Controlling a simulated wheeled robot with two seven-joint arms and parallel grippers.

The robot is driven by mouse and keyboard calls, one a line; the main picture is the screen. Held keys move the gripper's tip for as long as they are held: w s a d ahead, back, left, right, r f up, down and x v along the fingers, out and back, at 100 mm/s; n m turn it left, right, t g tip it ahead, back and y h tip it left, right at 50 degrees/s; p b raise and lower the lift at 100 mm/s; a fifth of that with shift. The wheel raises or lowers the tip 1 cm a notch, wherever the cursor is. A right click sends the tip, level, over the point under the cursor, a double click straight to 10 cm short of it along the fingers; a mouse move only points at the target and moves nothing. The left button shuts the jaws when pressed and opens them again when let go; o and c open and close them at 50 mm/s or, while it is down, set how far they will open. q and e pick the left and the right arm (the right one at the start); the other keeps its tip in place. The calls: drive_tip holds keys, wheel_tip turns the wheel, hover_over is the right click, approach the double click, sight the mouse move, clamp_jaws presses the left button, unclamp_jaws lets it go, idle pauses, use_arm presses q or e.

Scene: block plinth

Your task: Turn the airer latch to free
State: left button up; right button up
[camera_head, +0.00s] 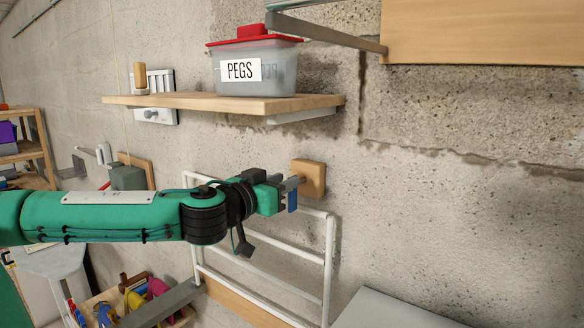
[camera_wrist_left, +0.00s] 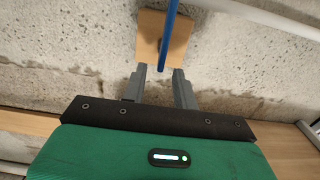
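The airer latch is a blue bar (camera_head: 292,201) at a square wooden block (camera_head: 312,178) on the concrete wall, above the white airer (camera_head: 328,262). In the left wrist view the blue latch (camera_wrist_left: 171,32) crosses in front of the wooden block (camera_wrist_left: 150,38), slanted slightly from vertical. My left gripper (camera_head: 292,186) is close to the block, at the latch. In the left wrist view its two fingers (camera_wrist_left: 159,70) stand apart, with the latch's lower end between or just beyond the tips. A gap shows on both sides. My right gripper is out of view.
A wooden shelf (camera_head: 190,102) above my left arm carries a lidded box marked PEGS (camera_head: 262,72). Another bracket and wooden board (camera_head: 480,35) are at the upper right. A box of colourful items (camera_head: 112,308) is at the lower left. Wall right of the block is bare.

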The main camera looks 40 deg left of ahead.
sight(296, 192)
use_arm(q)
drive_tip(key=w+p, duration=0.1)
drive_tip(key=w, duration=0.1)
drive_tip(key=shift+w+a+r+p, duration=0.1)
drive_tip(key=shift+w+r+p, duration=0.05)
drive_tip(key=shift+w+p, duration=0.2)
drive_tip(key=shift+w+a+p, duration=0.1)
drive_tip(key=shift+w+p, duration=0.2)
drive_tip(key=shift+w, duration=0.25)
clamp_jaws()
